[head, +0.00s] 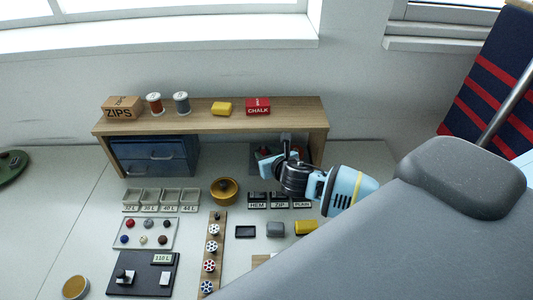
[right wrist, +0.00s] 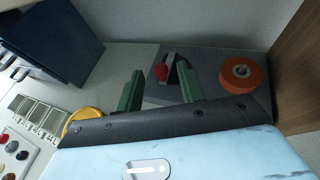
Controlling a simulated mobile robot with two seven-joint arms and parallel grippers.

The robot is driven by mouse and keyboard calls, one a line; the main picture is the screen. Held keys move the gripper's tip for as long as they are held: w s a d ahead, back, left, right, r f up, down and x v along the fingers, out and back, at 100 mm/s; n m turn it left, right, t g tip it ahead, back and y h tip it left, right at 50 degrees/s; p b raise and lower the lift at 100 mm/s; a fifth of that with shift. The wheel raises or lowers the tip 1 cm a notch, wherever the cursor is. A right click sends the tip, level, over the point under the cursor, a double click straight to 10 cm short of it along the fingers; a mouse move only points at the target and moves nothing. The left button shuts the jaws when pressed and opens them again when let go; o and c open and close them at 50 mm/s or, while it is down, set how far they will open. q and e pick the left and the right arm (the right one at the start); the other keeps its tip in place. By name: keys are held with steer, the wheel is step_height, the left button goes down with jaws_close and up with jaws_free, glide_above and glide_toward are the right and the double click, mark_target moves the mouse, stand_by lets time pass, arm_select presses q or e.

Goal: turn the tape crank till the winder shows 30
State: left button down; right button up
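The tape winder is a grey base (right wrist: 204,60) with an orange reel (right wrist: 239,71) on its right and a crank with a red knob (right wrist: 160,72) on its left. In the head view the winder (head: 263,152) sits under the wooden shelf, partly hidden by my right gripper. My right gripper (head: 286,142) reaches under the shelf from the right. In the right wrist view its two green fingers (right wrist: 160,86) are apart, with the red knob in the gap between them; contact is not visible. No number on the winder can be read. My left gripper is not in view.
The wooden shelf (head: 300,110) stands over the winder, its side panel close on the right. A blue drawer unit (head: 155,156) is to the left. A yellow round tin (head: 224,190) stands in front. My grey arm link covers the lower right of the head view.

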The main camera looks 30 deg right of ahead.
steer(key=shift+w+f, duration=0.15)
steer(key=shift+w, duration=0.35)
steer(key=shift+c, duration=0.5)
jaws_close()
steer(key=shift+h, duration=0.3)
